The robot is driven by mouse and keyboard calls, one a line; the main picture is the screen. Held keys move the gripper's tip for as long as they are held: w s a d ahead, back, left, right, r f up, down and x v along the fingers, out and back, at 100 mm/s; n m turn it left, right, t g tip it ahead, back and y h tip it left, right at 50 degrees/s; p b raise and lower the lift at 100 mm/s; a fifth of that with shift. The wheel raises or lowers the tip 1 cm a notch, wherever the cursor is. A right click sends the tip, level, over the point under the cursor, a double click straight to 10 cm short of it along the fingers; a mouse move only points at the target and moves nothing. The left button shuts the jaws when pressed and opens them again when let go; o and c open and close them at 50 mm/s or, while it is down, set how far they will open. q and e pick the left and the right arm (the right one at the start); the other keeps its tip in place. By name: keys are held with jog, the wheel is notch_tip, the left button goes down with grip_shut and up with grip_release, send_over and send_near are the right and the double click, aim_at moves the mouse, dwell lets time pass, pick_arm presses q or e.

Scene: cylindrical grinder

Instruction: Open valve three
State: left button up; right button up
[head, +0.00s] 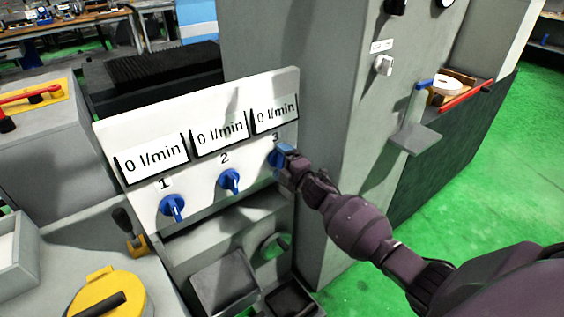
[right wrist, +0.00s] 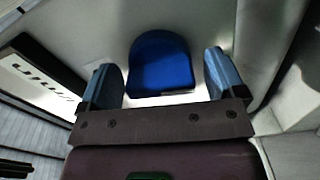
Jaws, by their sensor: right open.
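A white panel (head: 200,195) carries three blue valve knobs, numbered 1, 2 and 3, under displays that each read 0 l/min. Valve three (head: 273,159) is the rightmost knob and is partly hidden behind my right gripper (head: 287,152) in the head view. In the right wrist view the blue knob of valve three (right wrist: 161,63) sits between the two open fingers of my right gripper (right wrist: 163,80), with gaps on both sides. Valve one (head: 172,207) and valve two (head: 230,181) are free. My left gripper is not in view.
A grey machine column (head: 335,130) rises right of the panel, with a white knob (head: 383,65) on it. Grey trays (head: 224,284) lie below the panel. A yellow round part (head: 108,292) sits at lower left. Green floor is clear at right.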

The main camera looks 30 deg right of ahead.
jog(key=s+d+p, duration=0.1)
jog(key=s, duration=0.9)
jog(key=shift+s+d, duration=0.25)
jog(key=shift+s, duration=0.1)
dwell(0.3)
jog(key=s+a+f+m+g+h, duration=0.1)
jog(key=s+f+m, duration=0.3)
jog(key=s, duration=0.5)
jog(key=s+a+f+m+g+h, duration=0.1)
jog(key=s+a+f+m+g, duration=0.2)
jog(key=s+m, duration=0.4)
jog(key=s+a+f+m+g, duration=0.2)
jog(key=s+f+m, duration=0.3)
jog(key=s, duration=0.7)
jog(key=shift+a+f+m+g+h, duration=0.3)
jog(key=shift+a+f+h, duration=0.15)
jog(key=shift+a, duration=0.2)
